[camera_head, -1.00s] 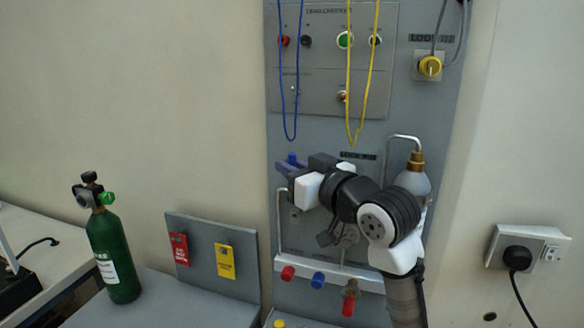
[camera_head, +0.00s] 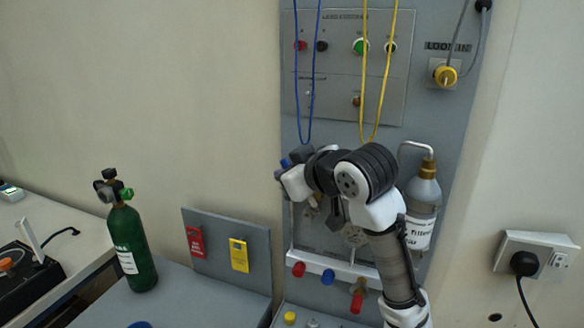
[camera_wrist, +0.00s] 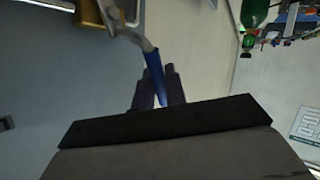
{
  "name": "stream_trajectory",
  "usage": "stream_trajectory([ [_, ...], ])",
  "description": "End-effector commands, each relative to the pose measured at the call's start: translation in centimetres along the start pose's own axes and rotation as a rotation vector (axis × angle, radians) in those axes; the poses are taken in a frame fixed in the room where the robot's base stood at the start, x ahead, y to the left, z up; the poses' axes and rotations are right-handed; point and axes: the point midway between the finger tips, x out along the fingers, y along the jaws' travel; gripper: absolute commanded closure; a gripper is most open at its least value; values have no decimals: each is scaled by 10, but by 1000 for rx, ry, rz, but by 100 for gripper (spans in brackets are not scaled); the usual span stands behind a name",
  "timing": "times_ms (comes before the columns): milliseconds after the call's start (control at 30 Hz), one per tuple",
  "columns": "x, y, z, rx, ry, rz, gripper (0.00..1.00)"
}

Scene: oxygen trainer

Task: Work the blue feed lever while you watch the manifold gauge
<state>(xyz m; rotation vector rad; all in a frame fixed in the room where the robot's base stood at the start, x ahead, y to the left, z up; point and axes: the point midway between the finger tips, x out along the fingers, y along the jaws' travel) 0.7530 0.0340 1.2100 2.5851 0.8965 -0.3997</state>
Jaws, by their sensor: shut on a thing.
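The blue feed lever (camera_wrist: 153,66) shows in the wrist view between the two dark fingers of my gripper (camera_wrist: 157,88), which is shut on it. The lever joins a metal fitting at the top of that view. In the head view my gripper (camera_head: 284,168) is at the left edge of the grey panel, with a bit of blue showing beside it. A round grey dial, perhaps the manifold gauge (camera_head: 355,236), sits low on the panel, partly behind my arm. Its reading is too small to tell.
Blue (camera_head: 307,90) and yellow (camera_head: 373,100) cords hang over the panel above my arm. A labelled bottle (camera_head: 424,205) stands close to my arm's right. Red and blue knobs line the manifold bar below. A green cylinder (camera_head: 135,250) stands at the left.

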Motion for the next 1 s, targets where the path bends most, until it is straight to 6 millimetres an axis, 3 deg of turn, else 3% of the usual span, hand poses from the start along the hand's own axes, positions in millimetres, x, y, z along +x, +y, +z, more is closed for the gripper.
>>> stream_trajectory([
  [100,0,0,0,0,1,0,100],
  [133,0,0,0,0,1,0,84],
  [267,0,0,0,1,2,0,69],
  [667,-10,0,1,1,4,2,69],
  [1000,-82,0,2,-2,4,5,69],
])
